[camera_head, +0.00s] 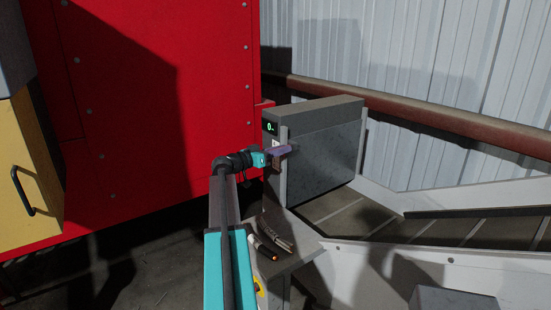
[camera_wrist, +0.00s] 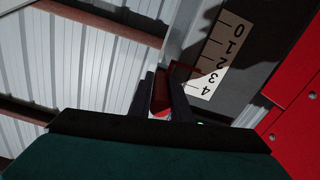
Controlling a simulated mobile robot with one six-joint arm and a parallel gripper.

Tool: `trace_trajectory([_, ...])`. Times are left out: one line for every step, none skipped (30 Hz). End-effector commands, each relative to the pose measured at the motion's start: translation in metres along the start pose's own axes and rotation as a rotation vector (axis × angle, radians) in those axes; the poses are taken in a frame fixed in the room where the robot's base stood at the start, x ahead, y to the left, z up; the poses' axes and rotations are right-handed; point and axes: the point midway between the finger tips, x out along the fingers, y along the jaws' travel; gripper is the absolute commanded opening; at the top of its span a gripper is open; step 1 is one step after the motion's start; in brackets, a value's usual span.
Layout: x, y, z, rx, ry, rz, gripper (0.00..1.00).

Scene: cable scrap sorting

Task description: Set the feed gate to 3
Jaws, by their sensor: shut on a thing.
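The feed gate (camera_head: 325,148) is a grey upright panel over the chute, with a dark box on its left end. A small green display (camera_head: 270,127) there appears to read 0. My gripper (camera_head: 284,153) is at the gate's left edge. In the wrist view my gripper (camera_wrist: 165,88) is shut on a red handle (camera_wrist: 161,98), partly hidden by the fingers. A pale scale plate (camera_wrist: 216,62) marked 0 to 4 lies just right of the fingers. The handle is near the 3 and 4 end; I cannot tell the exact mark.
A large red riveted cabinet (camera_head: 160,80) stands left of the gate. The sloping chute (camera_head: 350,217) runs right from below it. Cable pieces (camera_head: 268,243) lie on a small ledge (camera_head: 290,262) below my gripper. A rusty pipe (camera_head: 430,112) runs along the corrugated wall behind.

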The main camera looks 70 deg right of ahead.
Motion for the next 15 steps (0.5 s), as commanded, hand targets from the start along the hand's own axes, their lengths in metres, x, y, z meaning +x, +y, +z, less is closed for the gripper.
trace_trajectory([0.0029, 0.0016, -0.0055, 0.000, 0.010, 0.004, 0.00])
trace_trajectory([0.0038, 0.0022, -0.0060, 0.000, 0.010, 0.005, 0.00])
trace_trajectory([0.0046, 0.0027, -0.0065, -0.001, 0.009, 0.005, 0.00])
trace_trajectory([0.0051, 0.0029, -0.0067, -0.001, 0.009, 0.006, 0.00])
trace_trajectory([0.0055, 0.0031, -0.0069, -0.001, 0.009, 0.006, 0.00])
trace_trajectory([0.0061, 0.0032, -0.0070, -0.001, 0.009, 0.006, 0.00])
trace_trajectory([0.0067, 0.0034, -0.0070, -0.001, 0.009, 0.007, 0.00])
trace_trajectory([0.0072, 0.0036, -0.0069, -0.001, 0.009, 0.007, 0.00])
trace_trajectory([0.0079, 0.0039, -0.0069, -0.001, 0.009, 0.007, 0.00])
trace_trajectory([0.0084, 0.0041, -0.0068, -0.001, 0.009, 0.008, 0.00])
trace_trajectory([0.0089, 0.0043, -0.0068, -0.001, 0.009, 0.008, 0.19])
trace_trajectory([0.0095, 0.0047, -0.0065, -0.001, 0.008, 0.009, 0.26])
trace_trajectory([0.0100, 0.0050, -0.0062, -0.001, 0.008, 0.010, 0.31])
trace_trajectory([0.0105, 0.0054, -0.0057, -0.001, 0.007, 0.011, 0.36])
trace_trajectory([0.0111, 0.0057, -0.0051, -0.001, 0.006, 0.012, 0.36])
